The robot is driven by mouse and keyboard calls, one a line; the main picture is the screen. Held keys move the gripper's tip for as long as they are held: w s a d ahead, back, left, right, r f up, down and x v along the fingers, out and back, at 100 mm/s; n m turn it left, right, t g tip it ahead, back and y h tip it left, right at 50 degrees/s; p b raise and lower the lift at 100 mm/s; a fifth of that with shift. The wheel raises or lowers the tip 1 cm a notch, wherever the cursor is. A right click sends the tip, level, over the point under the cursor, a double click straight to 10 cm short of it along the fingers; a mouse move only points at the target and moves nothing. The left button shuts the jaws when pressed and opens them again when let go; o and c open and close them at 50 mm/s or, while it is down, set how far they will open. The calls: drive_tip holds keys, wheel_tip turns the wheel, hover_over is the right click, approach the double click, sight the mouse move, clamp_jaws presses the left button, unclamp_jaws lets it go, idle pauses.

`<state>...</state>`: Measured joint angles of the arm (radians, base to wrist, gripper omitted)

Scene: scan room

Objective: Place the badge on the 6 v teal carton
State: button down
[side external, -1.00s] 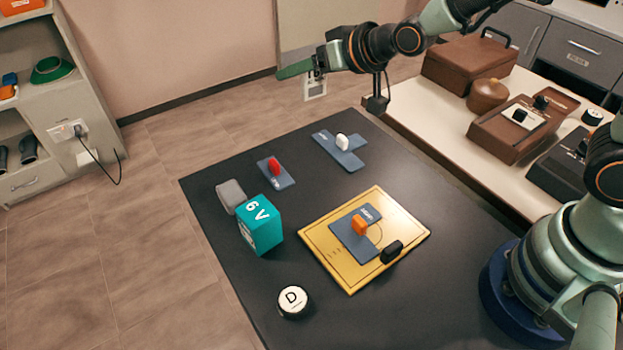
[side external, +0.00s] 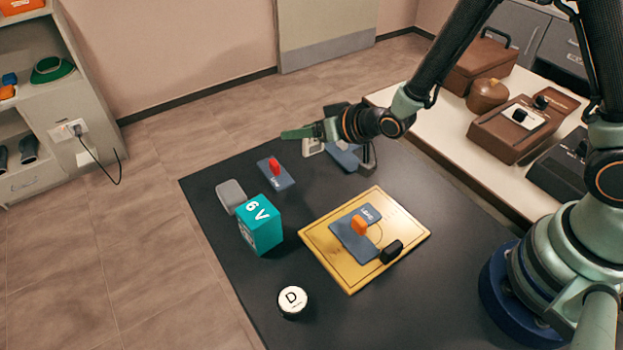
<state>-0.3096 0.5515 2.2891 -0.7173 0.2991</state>
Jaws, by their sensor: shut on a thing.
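The teal carton (side external: 260,229) with a white "6 V" on it stands upright on the dark table, left of the wooden board. Nothing lies on its top. My gripper (side external: 318,132) is over the far part of the table, above and to the right of the carton and well apart from it. It is shut on the badge (side external: 312,147), which seems to be the small pale card hanging below the jaws. A flat green piece (side external: 297,133) sticks out to the left at the jaws. I cannot tell whether it belongs to the badge or to my gripper.
A blue plate with a red knob (side external: 276,171) lies between carton and gripper. My wrist partly hides another blue plate (side external: 344,156). A yellow board (side external: 342,279) and a round "D" piece (side external: 293,300) are nearer.

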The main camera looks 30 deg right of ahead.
drive_tip(key=shift+f, duration=3.15)
drive_tip(key=shift+f, duration=0.15)
drive_tip(key=shift+c, duration=0.6)
unclamp_jaws()
